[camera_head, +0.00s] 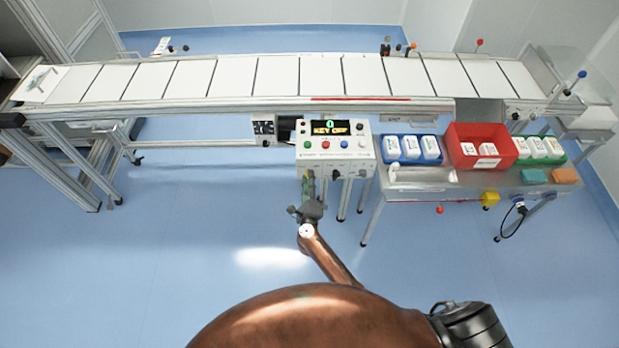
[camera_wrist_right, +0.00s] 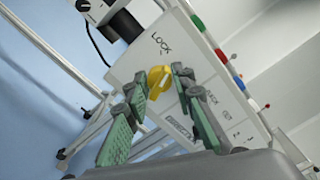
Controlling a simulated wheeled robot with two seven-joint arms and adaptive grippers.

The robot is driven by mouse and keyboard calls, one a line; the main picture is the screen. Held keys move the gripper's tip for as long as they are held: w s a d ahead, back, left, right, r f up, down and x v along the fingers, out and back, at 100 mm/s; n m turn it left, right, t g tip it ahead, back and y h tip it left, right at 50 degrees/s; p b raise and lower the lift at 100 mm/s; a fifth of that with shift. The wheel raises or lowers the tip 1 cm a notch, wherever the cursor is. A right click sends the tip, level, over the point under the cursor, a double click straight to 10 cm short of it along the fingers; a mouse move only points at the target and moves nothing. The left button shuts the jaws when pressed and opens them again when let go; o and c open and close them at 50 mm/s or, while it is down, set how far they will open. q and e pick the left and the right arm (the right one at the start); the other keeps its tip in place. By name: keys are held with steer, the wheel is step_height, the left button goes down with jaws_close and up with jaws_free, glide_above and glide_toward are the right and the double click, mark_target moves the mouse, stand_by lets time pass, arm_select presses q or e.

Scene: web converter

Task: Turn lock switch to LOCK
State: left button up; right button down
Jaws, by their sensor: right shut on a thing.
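My left gripper is not in view.
A long conveyor (camera_head: 275,77) with white panels runs behind the box. To the right, a metal table (camera_head: 440,180) carries a blue bin (camera_head: 413,160), a red bin (camera_head: 482,133) and a green tray (camera_head: 563,159) with white bottles. The blue floor (camera_head: 190,240) in front is clear.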

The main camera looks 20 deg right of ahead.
steer(key=shift+s+a+f+n+p, duration=0.15)
steer(key=shift+n+p, duration=0.55)
steer(key=shift+n, duration=0.6)
steer(key=shift+w+a+f+n+p, duration=0.15)
steer(key=shift+n+p, duration=0.55)
steer(key=shift+n, duration=0.6)
steer(key=shift+s+d, duration=0.1)
steer(key=shift+f, duration=0.1)
steer(key=c, duration=1.7)
jaws_free()
steer(key=shift+o, duration=0.2)
steer(key=shift+d+r, duration=0.1)
steer(key=shift+r, duration=0.1)
